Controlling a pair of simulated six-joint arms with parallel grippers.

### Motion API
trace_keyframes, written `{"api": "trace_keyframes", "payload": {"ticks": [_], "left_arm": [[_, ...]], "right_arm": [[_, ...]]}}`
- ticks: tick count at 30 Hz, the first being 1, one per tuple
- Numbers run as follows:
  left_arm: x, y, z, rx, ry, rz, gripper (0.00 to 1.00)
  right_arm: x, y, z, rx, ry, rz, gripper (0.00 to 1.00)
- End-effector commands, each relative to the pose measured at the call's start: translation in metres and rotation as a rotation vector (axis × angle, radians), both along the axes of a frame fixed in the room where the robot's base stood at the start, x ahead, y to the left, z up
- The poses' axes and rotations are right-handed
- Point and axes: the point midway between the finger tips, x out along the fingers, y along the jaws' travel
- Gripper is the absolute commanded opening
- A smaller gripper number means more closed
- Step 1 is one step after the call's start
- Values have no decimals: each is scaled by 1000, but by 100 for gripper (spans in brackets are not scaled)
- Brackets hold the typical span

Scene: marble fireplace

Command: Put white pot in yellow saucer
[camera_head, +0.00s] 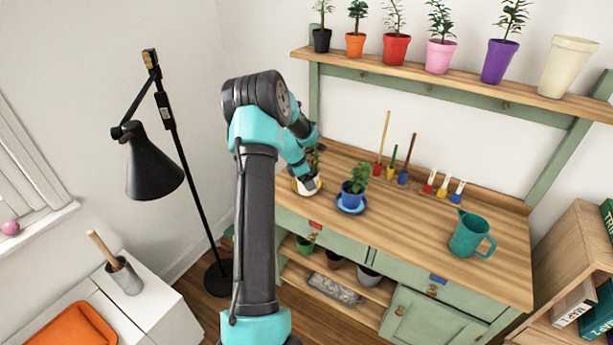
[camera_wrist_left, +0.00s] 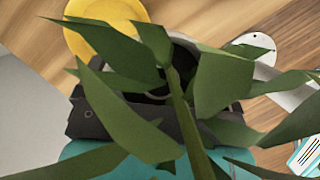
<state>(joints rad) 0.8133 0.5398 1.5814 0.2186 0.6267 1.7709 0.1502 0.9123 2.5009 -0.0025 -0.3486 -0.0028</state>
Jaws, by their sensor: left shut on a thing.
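My left gripper (camera_head: 306,181) reaches down to the back left end of the wooden worktop and is shut on the white pot (camera_head: 313,186), which holds a green plant. In the left wrist view, the plant's leaves (camera_wrist_left: 120,115) fill the middle and hide most of the pot and jaws. The yellow saucer (camera_wrist_left: 90,28) shows at the upper left of that view, off to one side of the plant. In the head view the saucer is largely hidden by the gripper and pot. I cannot tell whether they touch. My right gripper is not in view.
A blue pot (camera_head: 354,194) with a plant stands in a blue saucer (camera_head: 350,208) just right of my gripper. Hand tools in coloured holders stand behind. A teal watering can (camera_head: 470,236) is at the right. The worktop between is clear. A shelf (camera_head: 450,73) of pots hangs above.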

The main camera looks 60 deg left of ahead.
Motion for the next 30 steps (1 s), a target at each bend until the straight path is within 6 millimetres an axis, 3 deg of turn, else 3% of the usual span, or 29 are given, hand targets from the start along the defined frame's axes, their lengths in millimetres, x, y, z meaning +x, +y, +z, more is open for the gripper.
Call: {"api": "trace_keyframes", "payload": {"ticks": [6,12,28,30], "left_arm": [[20,32,-4,1,-2,1,51],[32,52,-5,2,-2,0,51],[38,61,-7,1,0,0,51],[37,59,-19,-1,2,-1,51]], "right_arm": [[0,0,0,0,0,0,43],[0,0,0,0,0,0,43],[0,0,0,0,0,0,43],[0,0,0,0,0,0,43]]}}
